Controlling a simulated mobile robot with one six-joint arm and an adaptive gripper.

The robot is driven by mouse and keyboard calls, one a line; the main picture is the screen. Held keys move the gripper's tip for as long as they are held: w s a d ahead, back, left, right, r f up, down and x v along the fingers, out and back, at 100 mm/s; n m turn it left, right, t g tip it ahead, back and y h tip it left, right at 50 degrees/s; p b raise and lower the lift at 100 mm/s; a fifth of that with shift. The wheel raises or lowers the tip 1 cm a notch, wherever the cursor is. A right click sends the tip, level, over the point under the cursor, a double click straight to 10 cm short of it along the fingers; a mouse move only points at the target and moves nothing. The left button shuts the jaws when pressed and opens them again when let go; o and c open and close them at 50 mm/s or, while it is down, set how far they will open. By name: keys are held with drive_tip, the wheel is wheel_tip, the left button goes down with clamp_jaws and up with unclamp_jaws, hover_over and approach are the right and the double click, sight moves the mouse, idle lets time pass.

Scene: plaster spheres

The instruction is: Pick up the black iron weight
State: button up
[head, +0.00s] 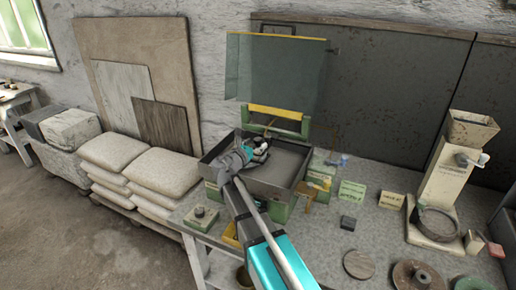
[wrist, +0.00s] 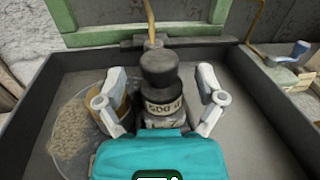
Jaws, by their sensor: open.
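The black iron weight (wrist: 158,72) stands upright in the wrist view, with a knob on top and a pale label. It is inside the dark tray (wrist: 262,128), which also shows in the head view (head: 272,190). My gripper (wrist: 160,88) is open, with one finger on each side of the weight and gaps visible between them. The lower part of the weight is hidden behind the teal gripper body. In the head view my gripper (head: 258,150) is over the tray's left part and largely covers the weight.
A clear dish of pale grains (wrist: 78,138) lies left of my gripper, with a brownish container partly behind the left finger. The tray's right side is bare. A green frame (head: 275,121) rises behind it. A cream machine (head: 440,190) stands at the right of the bench.

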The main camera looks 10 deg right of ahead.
drive_tip(key=shift+w+d, duration=0.5)
drive_tip(key=shift+w, duration=0.05)
drive_tip(key=shift+c, duration=0.2)
clamp_jaws()
